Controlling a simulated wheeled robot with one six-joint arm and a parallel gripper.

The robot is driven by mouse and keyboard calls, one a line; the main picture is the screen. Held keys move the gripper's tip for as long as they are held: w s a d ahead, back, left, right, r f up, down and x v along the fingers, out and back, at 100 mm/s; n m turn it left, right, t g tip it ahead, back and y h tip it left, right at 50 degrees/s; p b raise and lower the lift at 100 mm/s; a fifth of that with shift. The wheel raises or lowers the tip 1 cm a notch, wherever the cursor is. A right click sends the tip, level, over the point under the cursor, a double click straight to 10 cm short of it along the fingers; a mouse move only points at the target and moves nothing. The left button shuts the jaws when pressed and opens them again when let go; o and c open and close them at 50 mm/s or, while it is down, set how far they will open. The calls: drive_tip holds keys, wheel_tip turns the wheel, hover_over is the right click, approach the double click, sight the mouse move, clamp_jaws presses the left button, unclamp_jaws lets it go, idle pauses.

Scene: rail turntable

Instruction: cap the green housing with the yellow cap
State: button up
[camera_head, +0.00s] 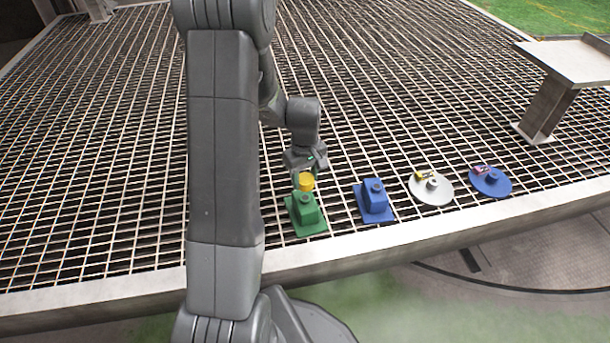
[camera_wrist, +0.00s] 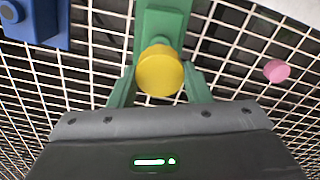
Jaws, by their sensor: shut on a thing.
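The yellow cap (camera_head: 306,182) is held between the green fingers of my gripper (camera_head: 305,178). In the wrist view the yellow cap (camera_wrist: 160,71) sits between the two fingertips (camera_wrist: 160,80), its round top facing the camera. The green housing (camera_head: 306,217) stands on the grating near the front edge. In the head view the cap appears just above and behind the housing's top. In the wrist view the green housing (camera_wrist: 163,22) lies beyond the cap, which partly covers it. I cannot tell whether cap and housing touch.
A blue housing (camera_head: 374,203) stands right of the green one. Farther right are a white disc (camera_head: 444,190) and a blue disc (camera_head: 499,187), each with small parts on it. A pink round piece (camera_wrist: 277,71) lies on the grating. A pale raised table (camera_head: 570,62) stands at right.

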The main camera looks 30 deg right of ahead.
sight(305, 197)
drive_tip(key=shift+f+b, duration=2.25)
drive_tip(key=shift+f, duration=1.15)
drive_tip(key=shift+f, duration=0.2)
drive_tip(key=o, duration=1)
drive_tip(key=shift+c, duration=0.2)
drive_tip(key=shift+r, duration=0.1)
wheel_tip(305, 197, up, 14)
drive_tip(key=p, duration=0.5)
drive_tip(key=shift+f, duration=0.2)
wheel_tip(305, 197, down, 14)
drive_tip(key=b, duration=0.5)
drive_tip(key=shift+r, duration=0.3)
